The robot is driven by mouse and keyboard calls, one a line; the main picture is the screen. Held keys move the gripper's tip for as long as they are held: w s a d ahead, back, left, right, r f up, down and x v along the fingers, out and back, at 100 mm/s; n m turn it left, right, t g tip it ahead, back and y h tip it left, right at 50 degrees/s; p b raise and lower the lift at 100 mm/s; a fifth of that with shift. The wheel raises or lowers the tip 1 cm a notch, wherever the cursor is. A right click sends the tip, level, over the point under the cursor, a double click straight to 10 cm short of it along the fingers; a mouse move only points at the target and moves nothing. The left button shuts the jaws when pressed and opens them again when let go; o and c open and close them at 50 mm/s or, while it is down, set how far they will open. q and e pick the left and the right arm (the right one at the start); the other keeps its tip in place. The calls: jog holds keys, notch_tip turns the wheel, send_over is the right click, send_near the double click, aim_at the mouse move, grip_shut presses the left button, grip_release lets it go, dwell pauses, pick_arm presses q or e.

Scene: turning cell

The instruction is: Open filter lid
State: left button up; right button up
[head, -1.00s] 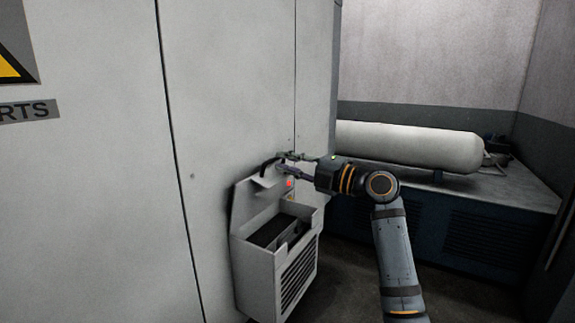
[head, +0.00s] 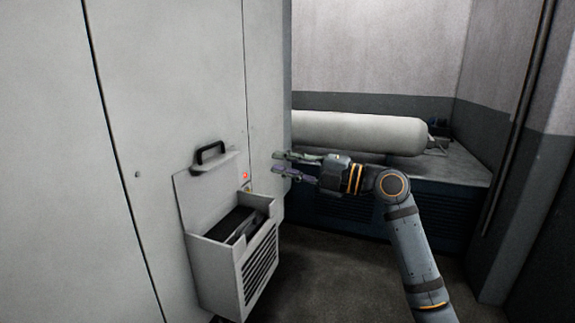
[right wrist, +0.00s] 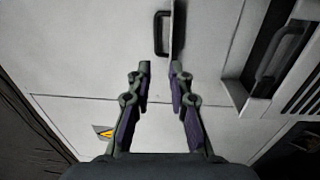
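The filter box (head: 215,270) is a light grey, slatted box on the front of the grey cabinet. Its lid (head: 200,195) stands raised against the cabinet, and the box top is open. A black handle (head: 210,151) sits at the lid's upper edge; it also shows at the top of the right wrist view (right wrist: 158,34). A dark filter block (head: 237,224) lies inside the box. My right gripper (head: 279,164) is open and empty, to the right of the handle and apart from it. My left gripper is not in view.
A small red light (head: 245,175) shows on the cabinet beside the lid. A white cylindrical tank (head: 360,132) lies on a dark bench (head: 465,172) at the back right. The floor (head: 330,275) right of the box is clear.

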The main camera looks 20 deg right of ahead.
jog(key=shift+s+d, duration=0.25)
jog(key=shift+d, duration=0.05)
jog(key=shift+f, duration=0.1)
